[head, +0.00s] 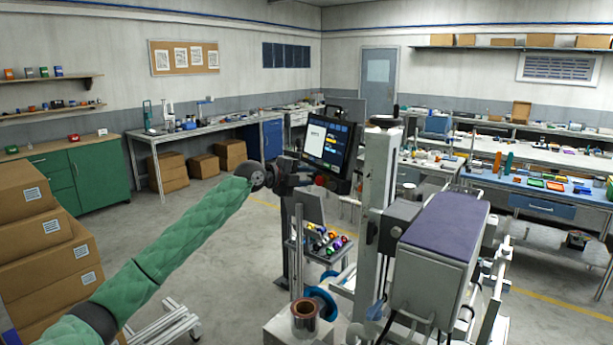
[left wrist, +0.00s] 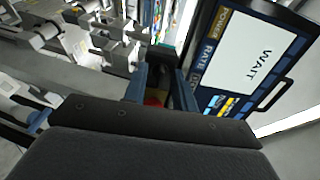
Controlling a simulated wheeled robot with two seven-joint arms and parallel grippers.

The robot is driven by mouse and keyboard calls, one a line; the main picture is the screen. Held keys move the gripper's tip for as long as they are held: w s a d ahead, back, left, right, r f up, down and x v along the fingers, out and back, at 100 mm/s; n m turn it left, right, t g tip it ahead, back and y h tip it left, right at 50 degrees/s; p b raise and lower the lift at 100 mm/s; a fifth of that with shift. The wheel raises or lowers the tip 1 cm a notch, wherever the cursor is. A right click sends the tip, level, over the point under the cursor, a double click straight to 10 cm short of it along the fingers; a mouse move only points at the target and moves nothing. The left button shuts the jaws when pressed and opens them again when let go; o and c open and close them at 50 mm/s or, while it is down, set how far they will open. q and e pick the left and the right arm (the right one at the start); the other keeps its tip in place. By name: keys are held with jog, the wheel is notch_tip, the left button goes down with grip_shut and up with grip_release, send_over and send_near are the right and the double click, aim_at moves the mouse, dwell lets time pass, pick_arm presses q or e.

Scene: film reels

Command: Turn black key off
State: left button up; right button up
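My left gripper (head: 293,181) is at the end of the green-sleeved arm, just left of and below the tilted touchscreen (head: 327,148). In the left wrist view its two blue-grey fingers (left wrist: 162,84) stand apart. Something dark and a small red patch (left wrist: 154,99) show between them; I cannot tell whether the fingers touch either. The screen (left wrist: 250,55) is close by on the right and reads "WAIT". I cannot make out the black key with certainty; the gripper hides part of the area beside the screen. My right gripper is not in view.
The grey machine with a purple-topped housing (head: 447,225) and a copper-coloured reel (head: 305,318) stand to the right and front. Stacked cardboard boxes (head: 45,235) are at left. Open floor lies between.

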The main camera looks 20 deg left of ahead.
pick_arm(q)
grip_shut()
